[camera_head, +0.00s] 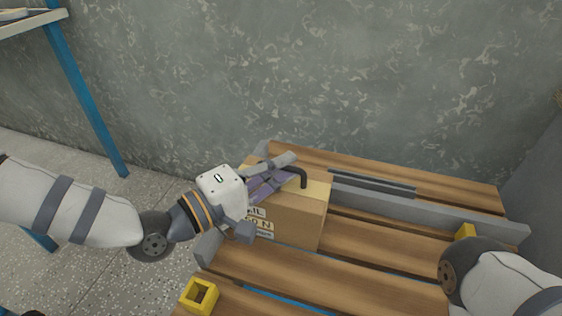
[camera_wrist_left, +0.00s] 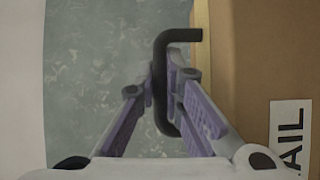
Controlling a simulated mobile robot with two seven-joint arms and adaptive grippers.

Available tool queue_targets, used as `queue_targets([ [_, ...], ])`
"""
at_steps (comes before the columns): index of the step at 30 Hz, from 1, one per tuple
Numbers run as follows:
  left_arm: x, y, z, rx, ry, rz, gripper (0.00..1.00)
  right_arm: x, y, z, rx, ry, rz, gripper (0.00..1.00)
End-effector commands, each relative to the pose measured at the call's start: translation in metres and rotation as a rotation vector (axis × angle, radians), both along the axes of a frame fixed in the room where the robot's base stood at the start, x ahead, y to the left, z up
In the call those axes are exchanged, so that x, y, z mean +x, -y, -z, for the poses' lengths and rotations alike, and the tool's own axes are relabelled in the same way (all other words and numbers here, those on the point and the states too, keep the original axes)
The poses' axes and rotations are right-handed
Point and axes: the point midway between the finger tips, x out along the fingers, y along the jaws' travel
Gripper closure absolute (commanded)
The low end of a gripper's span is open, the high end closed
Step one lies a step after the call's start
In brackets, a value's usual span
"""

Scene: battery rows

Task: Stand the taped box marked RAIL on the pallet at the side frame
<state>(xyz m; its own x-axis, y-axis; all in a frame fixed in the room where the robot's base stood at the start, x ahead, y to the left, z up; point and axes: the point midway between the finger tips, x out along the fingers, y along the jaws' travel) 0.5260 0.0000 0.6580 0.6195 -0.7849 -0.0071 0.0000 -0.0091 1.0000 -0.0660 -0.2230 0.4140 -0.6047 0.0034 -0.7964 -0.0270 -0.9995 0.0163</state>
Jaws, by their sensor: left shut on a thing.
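The taped cardboard box (camera_head: 300,220) is at the left part of the wooden pallet (camera_head: 375,245), close to the grey side frame (camera_head: 430,212). It looks upright; whether its base touches the boards I cannot tell. Its white label (camera_head: 265,226) is partly hidden by my gripper; the wrist view shows "AIL" on the label (camera_wrist_left: 290,140). My left gripper (camera_head: 290,171) is shut on the box's black bent handle (camera_head: 303,179). The wrist view shows the fingers (camera_wrist_left: 168,72) closed at the handle (camera_wrist_left: 160,100), beside the box (camera_wrist_left: 270,60). My right gripper is out of view.
A yellow hollow block (camera_head: 199,296) sits at the pallet's near left corner. Another yellow piece (camera_head: 465,232) is at the right, near my right arm. A dark strip (camera_head: 370,183) lies along the frame. A wall stands behind, and a blue-legged shelf (camera_head: 85,85) at left.

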Motion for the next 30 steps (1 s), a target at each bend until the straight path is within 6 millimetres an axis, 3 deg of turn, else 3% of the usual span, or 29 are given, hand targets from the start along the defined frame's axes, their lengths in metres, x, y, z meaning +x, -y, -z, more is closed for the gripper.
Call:
queue_targets([
  [2, 0.001, 0.000, -0.001, -0.006, 0.009, -0.001, 1.00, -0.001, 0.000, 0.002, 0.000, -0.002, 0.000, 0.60],
  [3, 0.000, 0.000, 0.002, 0.001, -0.001, 0.000, 0.85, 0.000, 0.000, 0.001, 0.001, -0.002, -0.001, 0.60],
  [5, 0.000, 0.000, 0.002, 0.001, -0.001, 0.000, 0.71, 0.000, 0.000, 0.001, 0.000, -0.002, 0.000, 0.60],
  [17, -0.003, -0.004, -0.001, 0.001, -0.001, -0.001, 0.71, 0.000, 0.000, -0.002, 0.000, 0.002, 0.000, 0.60],
  [30, -0.056, -0.073, -0.003, -0.001, -0.002, -0.004, 0.71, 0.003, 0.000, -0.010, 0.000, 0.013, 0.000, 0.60],
])
